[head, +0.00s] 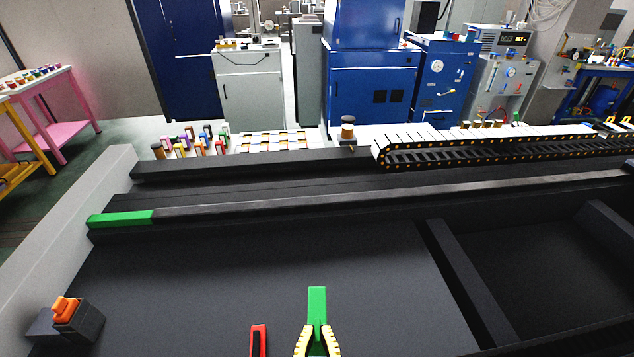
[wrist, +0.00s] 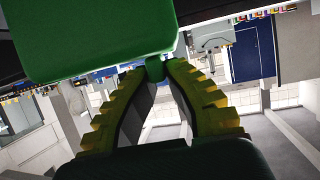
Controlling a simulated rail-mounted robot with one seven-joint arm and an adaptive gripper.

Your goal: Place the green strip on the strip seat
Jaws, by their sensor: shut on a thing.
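The green strip (head: 317,300) is held at the bottom middle of the head view. My gripper (head: 317,328), with yellow ridged fingers, is shut on it. In the wrist view the strip's wide green body (wrist: 90,40) fills the upper left. There the fingertips (wrist: 156,72) close on a small green tab below that body. A second green piece (head: 120,218) lies on the left end of the long dark rail, well away from my gripper. I cannot tell which part is the strip seat.
A red piece (head: 258,338) stands just left of my gripper. An orange part (head: 66,308) sits on a dark block at lower left. A black cable chain (head: 480,153) runs along the back right. The dark panel (head: 240,270) between rail and gripper is clear.

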